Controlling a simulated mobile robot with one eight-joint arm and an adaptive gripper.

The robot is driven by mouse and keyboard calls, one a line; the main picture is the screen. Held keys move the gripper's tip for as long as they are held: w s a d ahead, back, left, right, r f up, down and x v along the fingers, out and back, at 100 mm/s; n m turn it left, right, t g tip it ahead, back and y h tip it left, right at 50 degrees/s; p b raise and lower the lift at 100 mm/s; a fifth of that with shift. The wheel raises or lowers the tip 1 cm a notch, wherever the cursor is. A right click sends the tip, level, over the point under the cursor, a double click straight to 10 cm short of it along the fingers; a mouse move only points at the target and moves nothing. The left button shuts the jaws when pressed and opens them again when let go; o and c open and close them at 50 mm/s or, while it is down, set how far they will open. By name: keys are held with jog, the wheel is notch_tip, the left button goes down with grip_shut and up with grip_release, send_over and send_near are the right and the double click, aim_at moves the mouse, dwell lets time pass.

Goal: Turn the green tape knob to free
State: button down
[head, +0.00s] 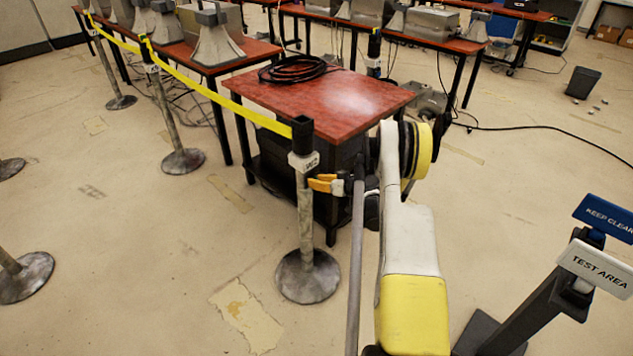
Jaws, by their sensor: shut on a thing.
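My gripper (321,184) reaches in from the right, its yellow-orange fingers at the right side of the post marked W2 (305,235), just below its label. The fingers look closed on a small part there, seemingly the tape knob. No green shows; the fingers cover the knob, so its setting cannot be told. The post stands upright on a round, worn base (308,281). Its black head (302,134) holds the end of a yellow tape (222,99) that runs back left to another post.
A red-topped table (330,98) with a coiled black cable (293,69) stands close behind the post. More barrier posts (181,160) stand at left. A TEST AREA sign (597,268) is at right front. Floor left of the post is mostly clear.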

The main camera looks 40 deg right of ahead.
aim_at(312, 157)
jog(key=n+h, duration=0.2)
jog(key=n, duration=0.1)
jog(key=shift+a+n+h, duration=0.1)
jog(key=shift+n+h, duration=0.2)
jog(key=shift+n+t+h, duration=0.4)
jog(key=shift+n+h, duration=0.5)
jog(key=shift+n, duration=0.5)
jog(key=c, duration=1.5)
grip_release()
notch_tip(312, 157, up, 10)
jog(key=shift+f, duration=0.1)
